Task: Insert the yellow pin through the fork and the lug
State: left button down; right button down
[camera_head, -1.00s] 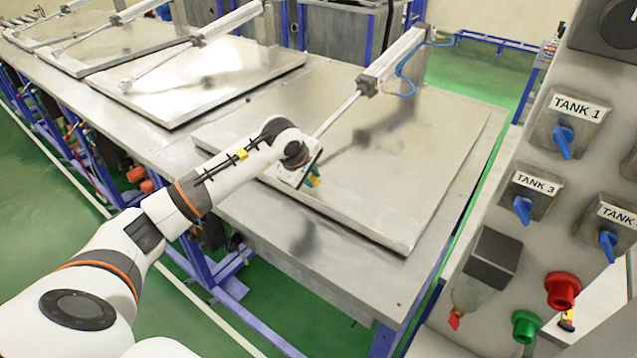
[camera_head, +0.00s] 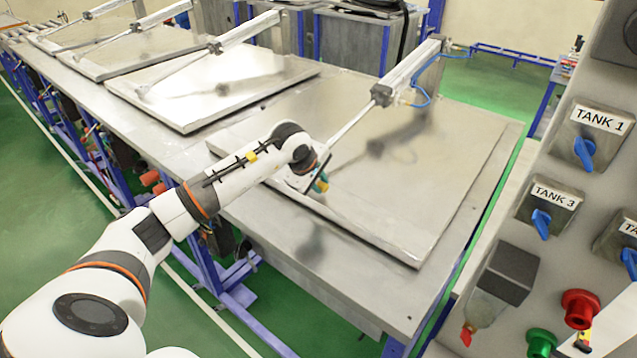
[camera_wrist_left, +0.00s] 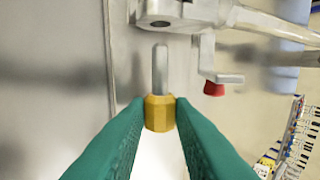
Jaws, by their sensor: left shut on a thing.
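My left gripper (camera_head: 320,186) is over the near-left edge of the nearest metal lid (camera_head: 430,180). In the left wrist view, its green fingers (camera_wrist_left: 160,115) are shut on the yellow head of the pin (camera_wrist_left: 159,113). The pin's bare silver shaft points up the picture, toward the fork (camera_wrist_left: 170,10) at the top edge. A dark round hole shows in the fork, just above the shaft's tip. The tip appears apart from the hole. The lug cannot be told apart from the fork here. In the head view my wrist hides the joint. My right gripper is not in view.
A pneumatic cylinder (camera_head: 408,70) with a thin rod runs down to the joint. Beside the pin, in the left wrist view, is a bent metal bracket with a red tip (camera_wrist_left: 214,89). A control panel (camera_head: 560,225) with blue switches stands at the right.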

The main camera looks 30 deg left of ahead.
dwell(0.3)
pick_arm(q)
jog(key=shift+b, duration=0.45)
dwell(0.7)
jog(key=shift+a+b, duration=0.35)
jog(key=shift+a, duration=0.6)
dwell(0.4)
jog(key=shift+d, duration=0.4)
dwell(0.3)
jog(key=shift+b, duration=0.7)
dwell(1.1)
jog(key=shift+w+a+r, duration=0.1)
jog(key=shift+a, duration=0.4)
dwell(0.4)
jog(key=shift+b, duration=0.4)
jog(key=shift+a, duration=0.15)
